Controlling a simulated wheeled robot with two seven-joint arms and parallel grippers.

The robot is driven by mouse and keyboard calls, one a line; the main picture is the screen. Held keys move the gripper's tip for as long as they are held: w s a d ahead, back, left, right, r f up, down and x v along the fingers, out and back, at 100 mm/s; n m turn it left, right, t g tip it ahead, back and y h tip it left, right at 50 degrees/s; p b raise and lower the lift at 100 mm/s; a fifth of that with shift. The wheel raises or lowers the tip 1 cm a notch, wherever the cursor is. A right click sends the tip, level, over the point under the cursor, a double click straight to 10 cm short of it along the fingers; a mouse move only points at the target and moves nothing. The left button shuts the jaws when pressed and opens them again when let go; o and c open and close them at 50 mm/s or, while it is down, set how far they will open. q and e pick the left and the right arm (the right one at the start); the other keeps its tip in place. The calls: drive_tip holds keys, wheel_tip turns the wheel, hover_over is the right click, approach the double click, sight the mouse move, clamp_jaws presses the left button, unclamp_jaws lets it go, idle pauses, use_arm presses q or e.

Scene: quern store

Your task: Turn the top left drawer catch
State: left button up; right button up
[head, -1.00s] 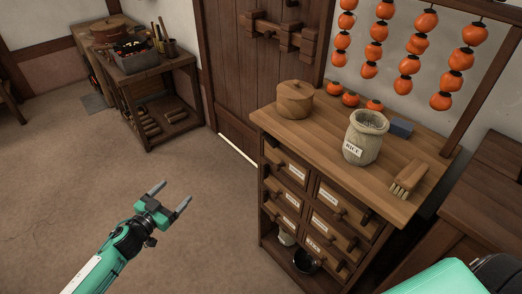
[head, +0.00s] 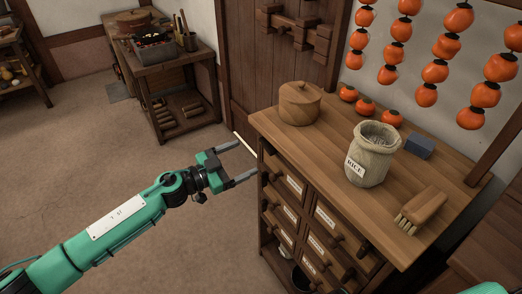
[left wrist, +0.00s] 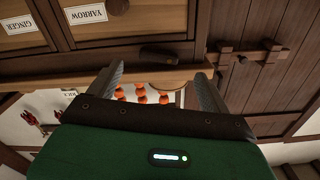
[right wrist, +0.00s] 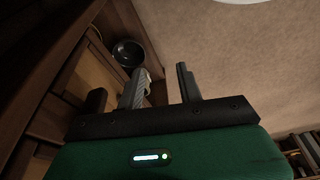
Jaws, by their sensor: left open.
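The drawer cabinet (head: 300,170) stands at the centre right of the head view, with labelled drawers in two columns. The top left drawer, labelled YARROW (left wrist: 86,13), shows in the left wrist view. Its dark catch (left wrist: 160,54) lies lengthwise on the rail between that drawer and the worktop, and its drawer knob (left wrist: 117,6) is at the picture's top edge. My left gripper (head: 240,161) is open and empty, just left of the cabinet's top left corner, its fingers pointing towards it. The catch is ahead of and between its fingers, apart from them. My right gripper (right wrist: 161,75) is open, low by the cabinet.
On the worktop stand a lidded wooden pot (head: 299,105), a rice jar (head: 372,155), a blue block (head: 419,146) and a brush (head: 420,211). A barred door (head: 275,70) is behind. A dark bowl (right wrist: 128,53) sits on the cabinet's low shelf. Floor to the left is clear.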

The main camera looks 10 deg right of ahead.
sight(267, 146)
use_arm(q)
drive_tip(key=x, duration=0.6)
drive_tip(key=shift+d, duration=0.4)
use_arm(e)
drive_tip(key=shift+w+r, duration=0.15)
drive_tip(key=shift+r, duration=0.6)
use_arm(q)
drive_tip(key=shift+w, duration=0.1)
drive_tip(key=c, duration=1)
use_arm(e)
drive_tip(key=shift+s+f, duration=0.15)
drive_tip(key=shift+s, duration=0.15)
